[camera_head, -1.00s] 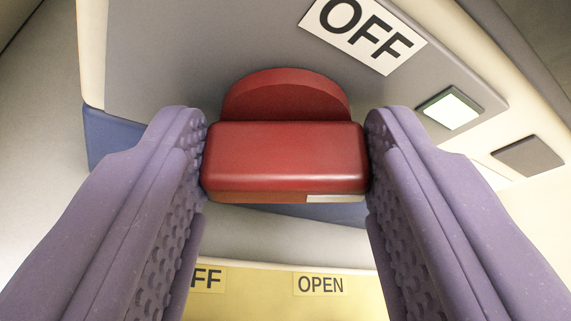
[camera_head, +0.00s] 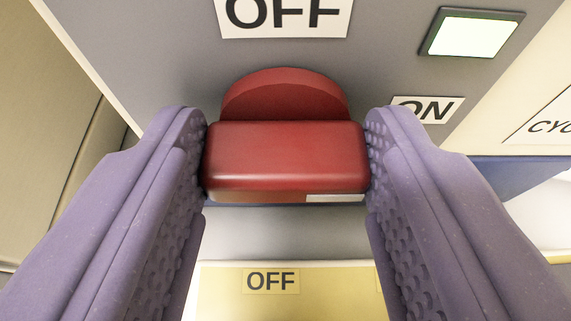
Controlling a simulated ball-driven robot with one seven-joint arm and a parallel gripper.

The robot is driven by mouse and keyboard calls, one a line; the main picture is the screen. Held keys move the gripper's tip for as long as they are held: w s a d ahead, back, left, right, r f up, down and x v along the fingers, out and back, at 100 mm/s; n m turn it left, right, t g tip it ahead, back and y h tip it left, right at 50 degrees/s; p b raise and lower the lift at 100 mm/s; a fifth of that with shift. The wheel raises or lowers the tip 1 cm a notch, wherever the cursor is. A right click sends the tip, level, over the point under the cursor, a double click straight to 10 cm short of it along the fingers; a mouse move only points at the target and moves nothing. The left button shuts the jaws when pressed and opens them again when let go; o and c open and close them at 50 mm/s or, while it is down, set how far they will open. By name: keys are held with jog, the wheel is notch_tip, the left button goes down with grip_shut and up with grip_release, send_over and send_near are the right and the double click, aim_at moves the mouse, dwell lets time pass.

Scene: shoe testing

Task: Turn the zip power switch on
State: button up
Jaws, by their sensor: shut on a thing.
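The red switch knob (camera_head: 286,157) sits on a grey panel (camera_head: 160,50) in the middle of the view, with a round red base behind its handle bar. A white strip shows at the lower right of the bar. My gripper (camera_head: 286,160) is shut on the knob, one purple padded finger on each side of the bar. An OFF label (camera_head: 284,14) is above the knob, cut by the top edge. An ON label (camera_head: 428,109) is right of the knob, partly hidden by my right finger. The knob's pointing direction is hard to tell.
A square lit light (camera_head: 472,36) is on the panel at the upper right. A yellow panel (camera_head: 225,300) with another OFF label (camera_head: 271,281) lies below. A cream surface with a partly cut label (camera_head: 550,118) is at the far right.

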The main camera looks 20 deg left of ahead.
dwell(0.3)
jog(key=o, duration=1)
jog(key=shift+o, duration=0.2)
jog(key=p+v, duration=0.1)
jog(key=v, duration=0.6)
jog(key=shift+s+d+r+p, duration=0.15)
jog(key=shift+s+p, duration=0.15)
jog(key=shift+p, duration=0.1)
jog(key=shift+s, duration=0.1)
